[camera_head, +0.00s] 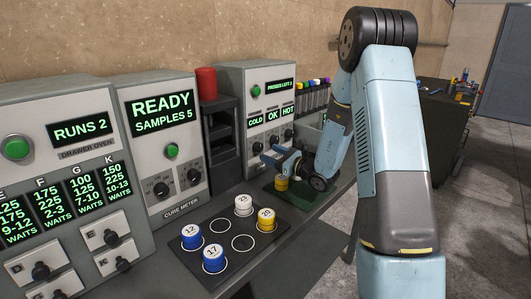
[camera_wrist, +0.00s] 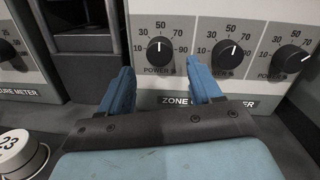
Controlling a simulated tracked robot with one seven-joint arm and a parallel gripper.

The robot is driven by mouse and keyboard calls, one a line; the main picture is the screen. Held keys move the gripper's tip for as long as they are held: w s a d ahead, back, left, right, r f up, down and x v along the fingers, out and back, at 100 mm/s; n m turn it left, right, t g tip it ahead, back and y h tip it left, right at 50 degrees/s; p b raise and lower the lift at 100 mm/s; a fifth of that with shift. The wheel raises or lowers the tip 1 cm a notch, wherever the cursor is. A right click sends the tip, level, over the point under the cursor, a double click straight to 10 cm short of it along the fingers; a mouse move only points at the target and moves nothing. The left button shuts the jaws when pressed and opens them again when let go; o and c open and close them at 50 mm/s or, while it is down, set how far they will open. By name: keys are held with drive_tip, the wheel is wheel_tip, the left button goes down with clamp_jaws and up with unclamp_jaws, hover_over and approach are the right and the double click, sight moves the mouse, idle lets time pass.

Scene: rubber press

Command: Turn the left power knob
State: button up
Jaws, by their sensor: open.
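The left power knob (camera_wrist: 160,50) is a black dial with a white pointer turned roughly upward, marked "POWER %". It is the leftmost of three knobs on the grey-white panel labelled "ZONE". My gripper (camera_wrist: 160,68) is open, its blue fingers spread to either side of this knob in the wrist view, with nothing between them. Whether the fingertips reach level with the knob, I cannot tell.
Numbered cylinders (camera_head: 214,258) stand on a black mat on the bench. A yellow cylinder (camera_head: 281,183) sits below my gripper.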

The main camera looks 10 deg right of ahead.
drive_tip(key=v, duration=0.9)
drive_tip(key=shift+s+d, duration=0.2)
drive_tip(key=shift+d, duration=0.05)
drive_tip(key=m, duration=0.9)
approach(277, 141)
drive_tip(key=shift+g, duration=0.3)
drive_tip(key=x, duration=0.8)
drive_tip(key=shift+w+r, duration=0.2)
drive_tip(key=shift+w, duration=0.15)
